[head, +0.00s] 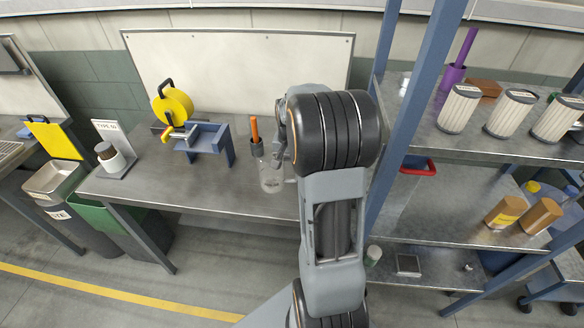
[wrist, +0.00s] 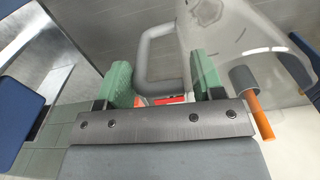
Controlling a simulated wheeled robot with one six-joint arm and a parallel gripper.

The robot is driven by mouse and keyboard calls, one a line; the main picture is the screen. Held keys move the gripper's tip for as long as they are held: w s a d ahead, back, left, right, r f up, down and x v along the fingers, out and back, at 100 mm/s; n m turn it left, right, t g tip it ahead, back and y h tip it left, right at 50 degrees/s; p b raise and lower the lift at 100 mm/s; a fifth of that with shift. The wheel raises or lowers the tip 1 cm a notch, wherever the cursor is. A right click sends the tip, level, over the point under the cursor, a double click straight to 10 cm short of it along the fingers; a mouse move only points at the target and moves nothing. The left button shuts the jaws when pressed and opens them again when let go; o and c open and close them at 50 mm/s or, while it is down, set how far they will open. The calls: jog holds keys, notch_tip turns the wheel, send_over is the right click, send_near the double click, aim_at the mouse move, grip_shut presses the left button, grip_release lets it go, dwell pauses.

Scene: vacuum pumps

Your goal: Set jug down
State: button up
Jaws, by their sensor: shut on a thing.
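The clear jug (head: 270,181) shows at the bench's front part in the head view, left of my arm. In the wrist view the transparent jug body (wrist: 222,45) fills the upper right, and its grey loop handle (wrist: 145,55) lies between the green finger pads of my gripper (wrist: 160,88). My gripper is shut on the jug's handle. In the head view my gripper (head: 279,152) is partly hidden by my own arm. I cannot tell whether the jug's base touches the steel bench (head: 235,190).
A grey holder with an orange-handled tool (head: 255,135) stands close behind the jug. A blue stand (head: 208,138) and a yellow reel (head: 172,104) are farther left. The bench front between stand and jug is clear. A blue-posted shelf (head: 400,110) stands right.

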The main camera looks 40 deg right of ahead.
jog(key=shift+w+d+f+p, duration=0.15)
jog(key=shift+d+f+p, duration=0.1)
jog(key=shift+f, duration=0.75)
jog(key=shift+w+d+f+p, duration=0.1)
jog(key=shift+d+f+p, duration=0.1)
jog(key=shift+f, duration=0.75)
jog(key=o, duration=1.2)
